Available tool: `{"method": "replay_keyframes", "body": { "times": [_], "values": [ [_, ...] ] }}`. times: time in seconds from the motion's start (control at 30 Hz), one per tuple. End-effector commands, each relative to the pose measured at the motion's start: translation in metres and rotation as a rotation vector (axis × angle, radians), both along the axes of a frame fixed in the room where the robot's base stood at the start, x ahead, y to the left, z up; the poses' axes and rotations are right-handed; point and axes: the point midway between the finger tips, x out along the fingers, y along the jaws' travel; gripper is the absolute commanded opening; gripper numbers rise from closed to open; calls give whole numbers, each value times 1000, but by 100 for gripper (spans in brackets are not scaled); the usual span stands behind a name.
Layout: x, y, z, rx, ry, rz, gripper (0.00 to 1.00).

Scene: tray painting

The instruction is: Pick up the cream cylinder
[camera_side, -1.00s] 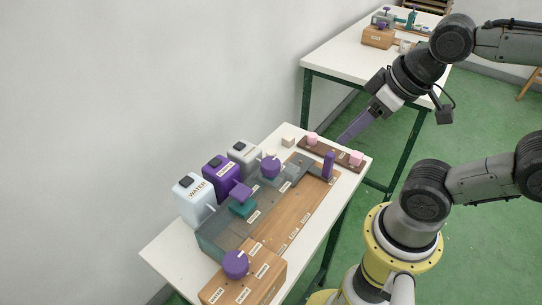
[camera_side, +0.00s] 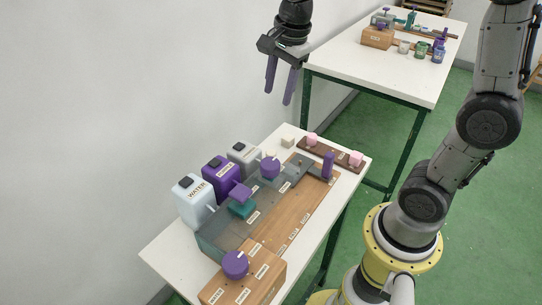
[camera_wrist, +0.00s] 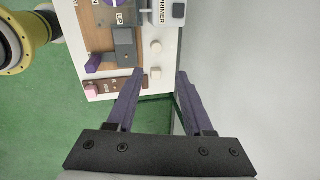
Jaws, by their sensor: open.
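A small cream cylinder (camera_side: 270,153) stands on the white table behind the tray, partly hidden by a purple knob in the side view. In the wrist view the cream cylinder (camera_wrist: 156,46) lies beyond a cream block (camera_wrist: 155,72), which also shows in the side view (camera_side: 288,141). My gripper (camera_side: 278,97) is open and empty, with its purple fingers pointing down, well above the table. In the wrist view the cream block appears between the fingertips of my gripper (camera_wrist: 160,73), and the cylinder appears a little past them. Neither piece is touched.
White, purple and grey bottles, including the purple bottle (camera_side: 221,172), stand along the wall side. A wooden tray (camera_side: 300,210) with purple knobs fills the middle. A brown strip (camera_side: 335,154) with pink pieces lies at the table's far end. The wall is close behind.

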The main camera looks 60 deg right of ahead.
Motion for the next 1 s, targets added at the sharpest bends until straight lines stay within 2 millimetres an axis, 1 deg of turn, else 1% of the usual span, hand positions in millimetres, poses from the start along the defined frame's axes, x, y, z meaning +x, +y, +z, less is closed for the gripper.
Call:
{"method": "replay_keyframes", "body": {
  "times": [0.03,0.1,0.2,0.3,0.47,0.57,0.7,0.8,0.9,1.0],
  "values": [
    [15,-5,-17,11,43,-49,52],
    [28,-11,-36,18,89,-83,52],
    [39,-17,-60,22,143,-93,52],
    [40,-21,-77,26,184,-101,52],
    [38,-23,-96,28,206,-106,52],
    [38,-23,-113,28,205,-105,52],
    [38,-23,-140,27,205,-104,52],
    [38,-23,-155,27,203,-104,52],
    [38,-23,-165,27,202,-103,52],
    [38,-23,-170,27,201,-103,52]
  ]
}}
